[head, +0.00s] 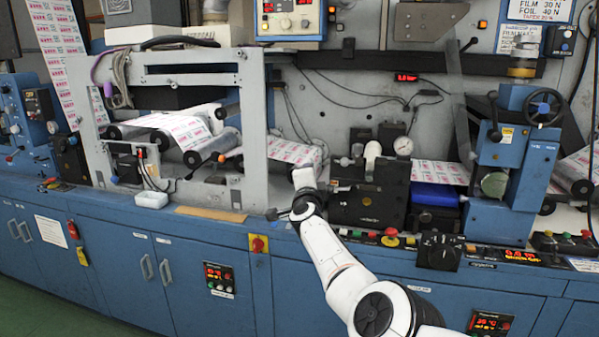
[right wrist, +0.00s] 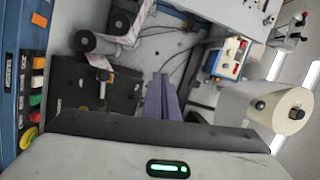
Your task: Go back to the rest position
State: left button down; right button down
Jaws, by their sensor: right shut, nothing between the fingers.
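My right arm (head: 345,280) comes into the head view from the lower right and reaches up to the front of the web rewinder (head: 250,130). Its end is beside the black block with the gauge (head: 370,200), at the machine's front ledge. In the right wrist view my right gripper (right wrist: 162,85) shows as two purple-grey fingers close together, with nothing between them. I cannot tell from the head view whether the arm touches the machine. My left gripper is not in view.
A grey frame with printed web rolls (head: 190,135) stands left of my arm. A small white tray (head: 151,199) and a tan strip (head: 210,214) lie on the ledge. A red stop knob (head: 258,244) and several buttons line the front. A handwheel unit (head: 515,155) stands at right.

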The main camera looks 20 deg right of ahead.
jog(key=s+d+f+n+g, duration=0.1)
jog(key=s+d+f+n, duration=0.3)
jog(key=f, duration=0.5)
jog(key=s+d+f+n, duration=0.1)
jog(key=s+d+f, duration=0.35)
jog(key=f, duration=0.55)
jog(key=s+f+n+g+y, duration=0.2)
jog(key=s+f+n, duration=0.4)
jog(key=s+f, duration=0.45)
jog(key=s+a+f+n+g+y, duration=0.1)
jog(key=s+a+f+n+y, duration=0.2)
jog(key=s+f, duration=0.45)
jog(key=s+a+f+n+g+y, duration=0.1)
jog(key=s+a+f+n+g, duration=0.2)
jog(key=s, duration=0.8)
jog(key=s+a+f+n+g+y, duration=0.1)
jog(key=s+a, duration=0.4)
jog(key=s, duration=0.5)
jog(key=s+a+f+n+g+y, duration=0.1)
jog(key=s+a+f+n, duration=0.1)
jog(key=s+a, duration=0.4)
jog(key=s+n, duration=0.1)
jog(key=s, duration=0.2)
jog(key=shift+s+a+f, duration=0.3)
jog(key=shift+s, duration=0.05)
